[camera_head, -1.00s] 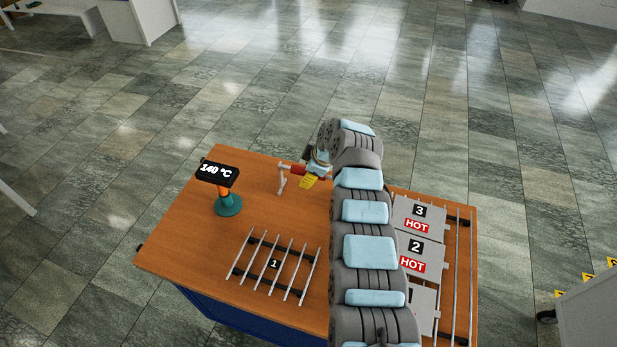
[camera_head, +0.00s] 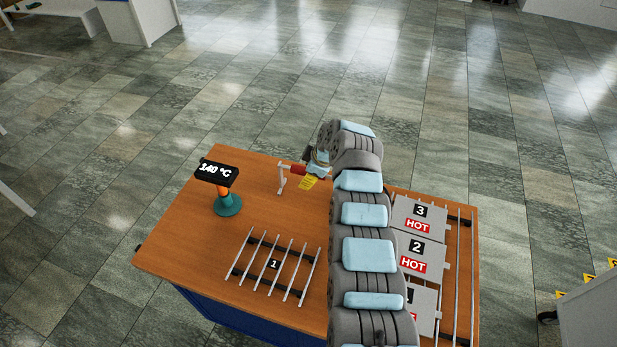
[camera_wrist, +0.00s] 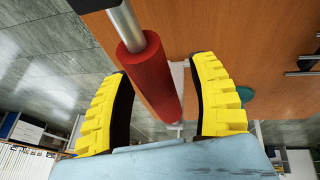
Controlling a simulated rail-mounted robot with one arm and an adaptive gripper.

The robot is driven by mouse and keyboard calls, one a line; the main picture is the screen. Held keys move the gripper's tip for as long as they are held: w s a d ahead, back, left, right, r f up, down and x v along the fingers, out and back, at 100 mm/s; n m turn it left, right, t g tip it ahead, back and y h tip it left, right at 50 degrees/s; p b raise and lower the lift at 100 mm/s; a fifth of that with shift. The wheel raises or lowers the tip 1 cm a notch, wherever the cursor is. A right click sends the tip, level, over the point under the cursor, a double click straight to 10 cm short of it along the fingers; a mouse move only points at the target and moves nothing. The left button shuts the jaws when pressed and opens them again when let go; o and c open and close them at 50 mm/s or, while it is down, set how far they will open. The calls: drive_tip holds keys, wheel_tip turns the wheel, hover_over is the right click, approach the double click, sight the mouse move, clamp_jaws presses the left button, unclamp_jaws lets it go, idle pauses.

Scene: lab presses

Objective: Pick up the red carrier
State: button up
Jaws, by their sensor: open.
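The red carrier (camera_wrist: 150,75) shows in the wrist view as a red cylindrical grip with a metal rod coming out of its upper end. It lies between the two yellow ridged fingers of my open gripper (camera_wrist: 163,68), with visible gaps on both sides. In the head view a small red part of the carrier (camera_head: 297,169) shows beside a white stand (camera_head: 282,179) at the table's far side. My gripper (camera_head: 310,182) is next to it there, partly hidden by my arm, which also hides the rest of the carrier.
On the wooden table (camera_head: 190,245) stand a 140 °C display (camera_head: 217,173) on a green base and a rack marked 1 (camera_head: 273,264). Plates marked 3 (camera_head: 419,211) and 2 (camera_head: 415,247), both labelled HOT, lie right of my arm on metal rails. The table's front left is clear.

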clamp_jaws()
drive_tip(key=shift+r+p, duration=0.3)
drive_tip(key=shift+p, duration=0.05)
